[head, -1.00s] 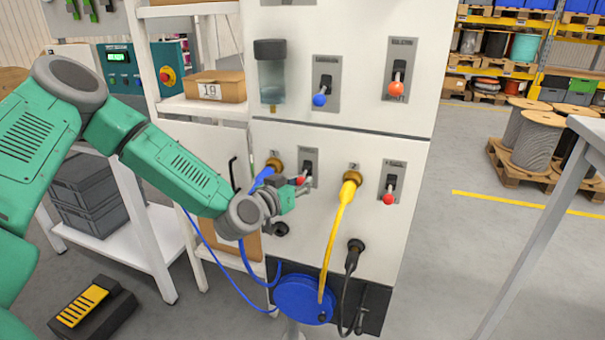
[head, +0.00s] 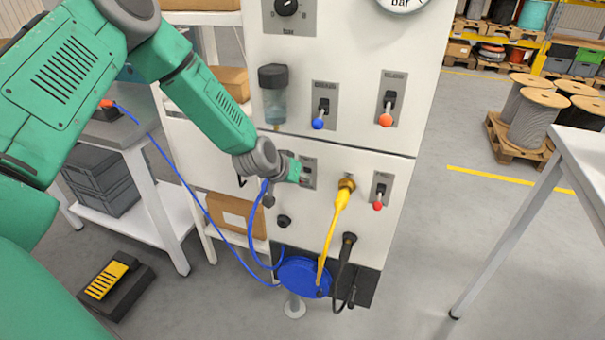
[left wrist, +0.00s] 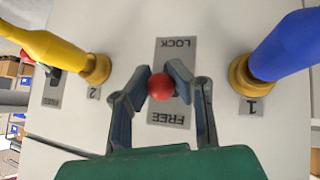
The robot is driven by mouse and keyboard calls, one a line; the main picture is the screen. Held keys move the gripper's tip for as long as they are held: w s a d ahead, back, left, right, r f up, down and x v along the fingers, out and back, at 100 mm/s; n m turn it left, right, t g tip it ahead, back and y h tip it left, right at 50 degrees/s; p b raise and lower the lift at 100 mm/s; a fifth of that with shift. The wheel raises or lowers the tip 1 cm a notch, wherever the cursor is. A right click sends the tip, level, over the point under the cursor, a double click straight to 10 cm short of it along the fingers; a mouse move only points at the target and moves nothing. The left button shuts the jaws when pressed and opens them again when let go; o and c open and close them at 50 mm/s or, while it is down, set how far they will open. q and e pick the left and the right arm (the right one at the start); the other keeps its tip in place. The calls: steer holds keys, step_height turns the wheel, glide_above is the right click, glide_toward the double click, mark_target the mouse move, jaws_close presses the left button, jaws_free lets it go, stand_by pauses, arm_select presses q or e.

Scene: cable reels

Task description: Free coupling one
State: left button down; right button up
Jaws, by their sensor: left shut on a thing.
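The lever of coupling one has a red ball knob (left wrist: 161,88) over a grey plate (left wrist: 174,120) marked LOCK and FREE. In the left wrist view the plate's letters are upside down, with FREE at the bottom. My left gripper (head: 300,172) is at this plate in the head view and hides the knob there. The left wrist view shows its fingers shut on the knob, around the middle of the plate. A blue plug (left wrist: 285,48) sits in the brass coupling 1 (left wrist: 243,76), right of the knob. My right gripper is not in view.
A yellow plug (head: 342,198) sits in coupling 2, with its red lever (head: 378,200) to the right. Blue- and orange-knobbed levers are above. A blue reel (head: 304,277) and black cable (head: 343,260) hang below. A table (head: 580,160) stands at right.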

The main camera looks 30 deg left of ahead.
arm_select(q)
steer(key=shift+w+a+r+g, duration=0.1)
steer(key=shift+w+r+g, duration=0.1)
steer(key=shift+r+g, duration=0.1)
steer(key=c, duration=1.3)
jaws_free()
steer(key=shift+c, duration=0.2)
steer(key=shift+f, duration=0.15)
steer(key=shift+s+a, duration=0.1)
steer(key=shift+s, duration=0.05)
steer(key=v, duration=1.1)
steer(key=shift+r, duration=0.3)
steer(key=shift+s+a, duration=0.1)
steer(key=shift+a, duration=0.05)
